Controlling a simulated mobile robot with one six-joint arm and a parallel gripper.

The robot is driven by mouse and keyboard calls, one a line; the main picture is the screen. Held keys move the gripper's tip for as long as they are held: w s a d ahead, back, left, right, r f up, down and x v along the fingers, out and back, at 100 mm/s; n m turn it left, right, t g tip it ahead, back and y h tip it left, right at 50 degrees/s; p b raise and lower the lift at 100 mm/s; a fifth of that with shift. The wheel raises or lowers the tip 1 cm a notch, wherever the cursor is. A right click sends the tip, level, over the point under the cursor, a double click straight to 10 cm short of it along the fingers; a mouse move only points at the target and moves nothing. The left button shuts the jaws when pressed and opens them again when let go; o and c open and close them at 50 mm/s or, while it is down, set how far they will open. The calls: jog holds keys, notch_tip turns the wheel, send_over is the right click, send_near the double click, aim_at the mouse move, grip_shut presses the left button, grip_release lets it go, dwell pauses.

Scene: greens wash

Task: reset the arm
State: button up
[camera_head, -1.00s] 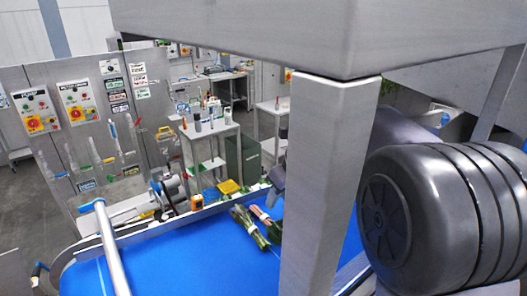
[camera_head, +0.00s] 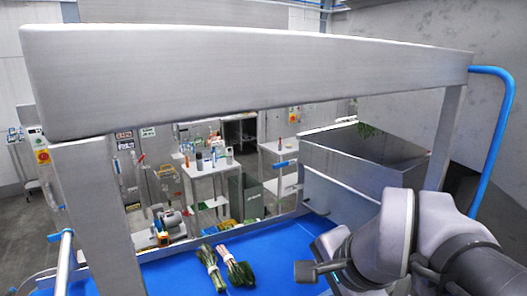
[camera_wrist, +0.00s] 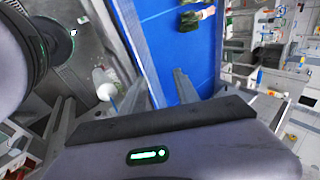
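My gripper (camera_wrist: 124,96) shows in the wrist view with its two fingers wide apart and nothing visible held between them. In the head view my grey arm fills the lower right, and the fingers cannot be made out clearly. Two bunches of leafy greens lie on the blue belt: one with pale stalks (camera_head: 213,266) and one with pinkish stalks (camera_head: 235,264) beside it. The gripper is apart from both. In the wrist view, greens (camera_wrist: 192,20) show near the top on the blue belt (camera_wrist: 178,60).
A metal frame beam (camera_head: 250,85) crosses the head view, with posts at left and right. A steel bin (camera_head: 365,165) stands behind the belt at right. A work table (camera_head: 208,165) with bottles stands behind. The blue belt (camera_head: 175,278) has bare room around the greens.

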jog(key=s+f+n+t+b, duration=0.1)
jog(key=s+f+n, duration=0.3)
jog(key=s+n, duration=0.55)
notch_tip(320, 180, down, 30)
jog(key=s+m+g+b, duration=0.1)
jog(key=s+b, duration=0.1)
jog(key=b, duration=2.4)
jog(key=shift+s+r+b, duration=0.15)
jog(key=shift+r+b, duration=0.1)
jog(key=shift+b, duration=0.15)
